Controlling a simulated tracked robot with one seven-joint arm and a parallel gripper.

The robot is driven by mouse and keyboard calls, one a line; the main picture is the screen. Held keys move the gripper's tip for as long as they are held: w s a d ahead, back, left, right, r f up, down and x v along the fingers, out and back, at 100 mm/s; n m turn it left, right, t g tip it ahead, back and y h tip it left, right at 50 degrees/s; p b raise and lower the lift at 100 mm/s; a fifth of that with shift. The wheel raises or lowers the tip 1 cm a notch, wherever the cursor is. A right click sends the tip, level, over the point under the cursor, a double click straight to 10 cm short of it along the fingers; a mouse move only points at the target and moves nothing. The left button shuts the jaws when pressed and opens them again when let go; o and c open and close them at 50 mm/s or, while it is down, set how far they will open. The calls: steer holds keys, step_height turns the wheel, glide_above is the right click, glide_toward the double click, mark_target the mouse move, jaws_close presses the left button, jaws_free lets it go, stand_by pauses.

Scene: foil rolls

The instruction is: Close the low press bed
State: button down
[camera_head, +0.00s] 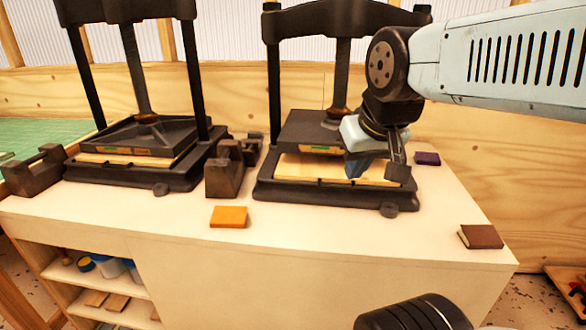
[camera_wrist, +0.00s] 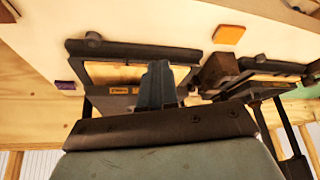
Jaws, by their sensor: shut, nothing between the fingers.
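The right press (camera_head: 341,203) is a black frame on the table. Its pale wooden bed (camera_head: 310,169) shows in front of the dark platen (camera_head: 305,130), and a dark rail runs along the front. The left press (camera_head: 140,179) is similar, with only a thin wooden strip (camera_head: 120,160) showing under its platen. I cannot tell from the frames which is the low one. My gripper (camera_head: 357,168) is shut and empty, pointing down over the right part of the right press's bed. In the wrist view its fingers (camera_wrist: 157,85) cover part of that bed (camera_wrist: 118,73); contact is unclear.
A dark block-like holder (camera_head: 224,172) stands between the presses, another (camera_head: 36,172) at far left. An orange book (camera_head: 229,217), a brown book (camera_head: 481,237) and a purple one (camera_head: 427,158) lie on the table (camera_head: 340,240). The table's front is mostly clear.

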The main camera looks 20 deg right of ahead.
steer(key=shift+w, duration=0.1)
steer(key=w+a+f+n+g+h, duration=0.15)
steer(key=w+f+n, duration=0.25)
steer(key=w+n, duration=0.9)
steer(key=w+a+f+n, duration=0.3)
steer(key=w+n, duration=0.5)
steer(key=n, duration=1)
steer(key=shift+w+d+f, duration=0.65)
steer(key=shift+w+f, duration=0.5)
steer(key=shift+f, duration=0.6)
steer(key=shift+w+d+f, duration=0.6)
steer(key=shift+w+f, duration=0.5)
steer(key=shift+f, duration=0.6)
steer(key=shift+w+d+f, duration=0.65)
steer(key=shift+w+f, duration=0.5)
steer(key=shift+f, duration=0.6)
steer(key=shift+n, duration=0.3)
